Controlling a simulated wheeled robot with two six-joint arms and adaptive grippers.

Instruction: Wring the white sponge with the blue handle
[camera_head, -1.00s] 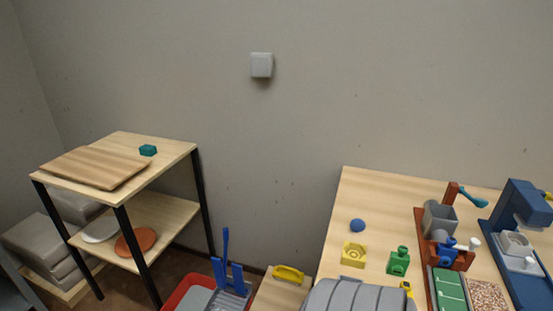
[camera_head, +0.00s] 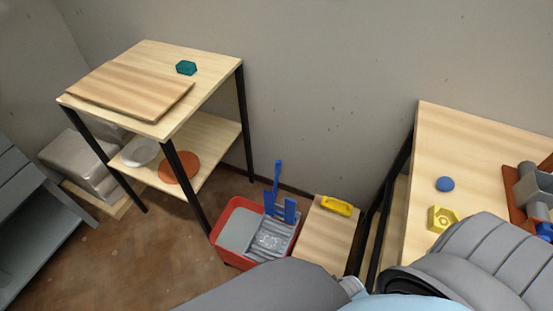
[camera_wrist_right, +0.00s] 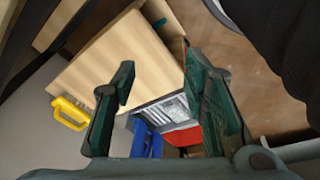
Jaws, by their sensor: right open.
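A red bucket (camera_head: 223,255) stands on the floor with a grey ribbed wringer (camera_head: 257,247) on its right side. Blue parts (camera_head: 277,195) with an upright lever rise behind the wringer. A pale speckled patch shows in the wringer; I cannot tell whether it is its grate or the white sponge, and no separate blue-handled sponge is clear. In the right wrist view, my right gripper (camera_wrist_right: 153,76) is open and empty. The wringer (camera_wrist_right: 170,108), red bucket (camera_wrist_right: 184,137) and blue parts (camera_wrist_right: 147,138) show beyond its fingers. My left gripper is not in view.
A low wooden stand (camera_head: 322,238) beside the bucket bears a yellow handle (camera_head: 337,206). A shelf table (camera_head: 195,91) stands left with a board (camera_head: 130,90) and teal block (camera_head: 186,68). A worktable (camera_head: 470,140) stands right with a blue ball (camera_head: 445,184) and yellow block (camera_head: 442,218).

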